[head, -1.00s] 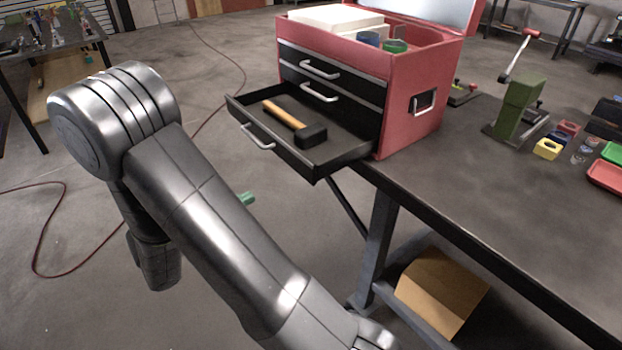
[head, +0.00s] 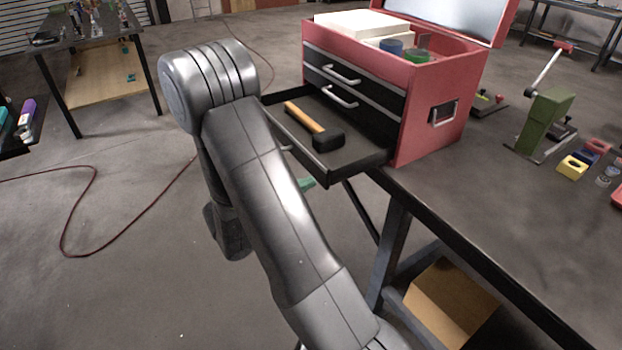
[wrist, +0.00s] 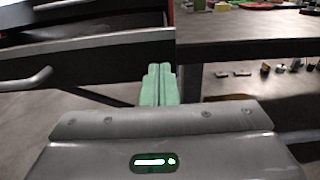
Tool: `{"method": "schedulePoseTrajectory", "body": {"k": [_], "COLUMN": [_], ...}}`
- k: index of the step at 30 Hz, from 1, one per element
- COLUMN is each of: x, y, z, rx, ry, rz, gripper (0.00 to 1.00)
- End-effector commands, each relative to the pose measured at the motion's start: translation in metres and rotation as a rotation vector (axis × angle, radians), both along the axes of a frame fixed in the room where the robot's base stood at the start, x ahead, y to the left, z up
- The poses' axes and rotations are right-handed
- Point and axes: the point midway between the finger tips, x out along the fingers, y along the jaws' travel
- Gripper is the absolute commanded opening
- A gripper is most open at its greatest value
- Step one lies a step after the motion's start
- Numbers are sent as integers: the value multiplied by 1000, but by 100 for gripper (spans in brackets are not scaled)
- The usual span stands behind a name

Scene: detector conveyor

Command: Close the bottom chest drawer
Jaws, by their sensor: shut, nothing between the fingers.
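The red tool chest (head: 425,110) stands on the workbench with its lid up. Its bottom drawer (head: 350,176) is pulled out and holds a hammer (head: 318,126) with a wooden handle and black head. The two drawers above it are shut. My gripper's green fingers (wrist: 157,84) are shut and empty in the wrist view, close to the drawer front and its handle (wrist: 28,80). I cannot tell whether they touch it. In the head view my arm covers the drawer's left part, and only a green bit of my gripper (head: 307,184) shows below the drawer.
The workbench (head: 480,195) carries a green lever press (head: 540,120) and small coloured parts (head: 572,167) right of the chest. A cardboard box (head: 450,300) sits on the shelf below. A red hose (head: 95,190) lies on the open floor at left.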

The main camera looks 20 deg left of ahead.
Motion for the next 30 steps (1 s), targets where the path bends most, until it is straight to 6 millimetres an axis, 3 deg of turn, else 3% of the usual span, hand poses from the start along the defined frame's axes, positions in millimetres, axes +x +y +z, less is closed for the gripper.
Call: {"method": "schedulePoseTrajectory", "body": {"k": [6, 23, 30], "x": [13, 18, 41], "y": [-12, -16, -36], "z": [1, 0, -1], "rx": [-1, 0, 0], "ry": [1, 0, -1], "rz": [0, -1, -5], "gripper": [0, 0, 0]}}
